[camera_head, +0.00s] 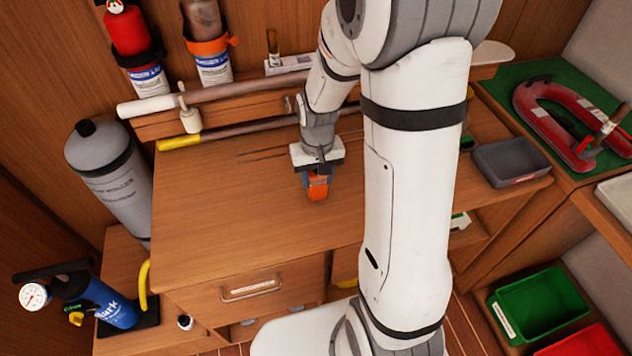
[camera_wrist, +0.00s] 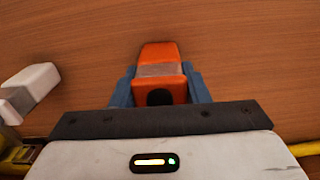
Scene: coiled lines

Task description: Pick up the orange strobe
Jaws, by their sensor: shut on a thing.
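The orange strobe (camera_head: 318,188) is at my gripper (camera_head: 316,176) over the wooden desk top in the head view. In the wrist view the orange strobe (camera_wrist: 158,56) has a grey band across it and a dark round spot on its near end. The blue fingers of my gripper (camera_wrist: 160,88) are shut on it, one on each side. Its far end sticks out past the fingertips. I cannot tell whether it touches the desk top or hangs just above it.
The wooden desk top (camera_head: 220,220) is clear around the gripper. A grey tray (camera_head: 510,162) stands at its right end. A pole with a yellow end (camera_head: 180,142) lies along the back. A grey cylinder (camera_head: 108,175) stands at the left. A white block (camera_wrist: 30,90) shows in the wrist view.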

